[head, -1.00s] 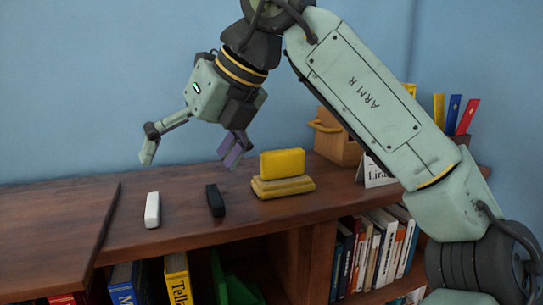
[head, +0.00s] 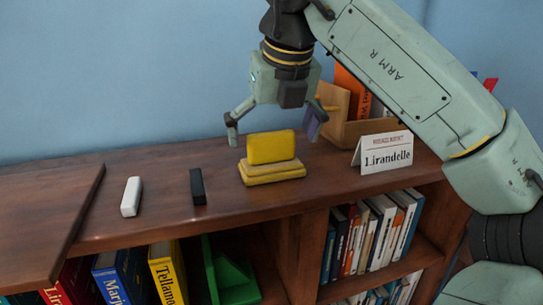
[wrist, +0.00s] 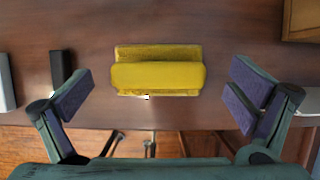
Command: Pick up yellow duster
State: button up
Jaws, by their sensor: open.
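The yellow duster (head: 271,147) is a bright yellow block standing on a wider, duller yellow base (head: 272,173) on top of the bookcase. My gripper (head: 272,128) is open and empty above it, with a finger out to each side. In the wrist view the duster (wrist: 158,76) lies between and a little beyond the open fingers (wrist: 157,100), apart from both. Nothing hides the duster in the wrist view.
A black block (head: 198,187) and a white block (head: 131,197) lie left of the duster. A name card (head: 387,153) and a wooden box (head: 352,134) stand to the right. Books fill shelves below the wooden top (head: 235,199).

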aim_at(269, 150)
jog(key=p+x, duration=0.1)
jog(key=x, duration=0.3)
jog(key=shift+w+a, duration=0.1)
jog(key=shift+w, duration=0.05)
jog(key=shift+c, duration=0.4)
jog(key=c, duration=0.9)
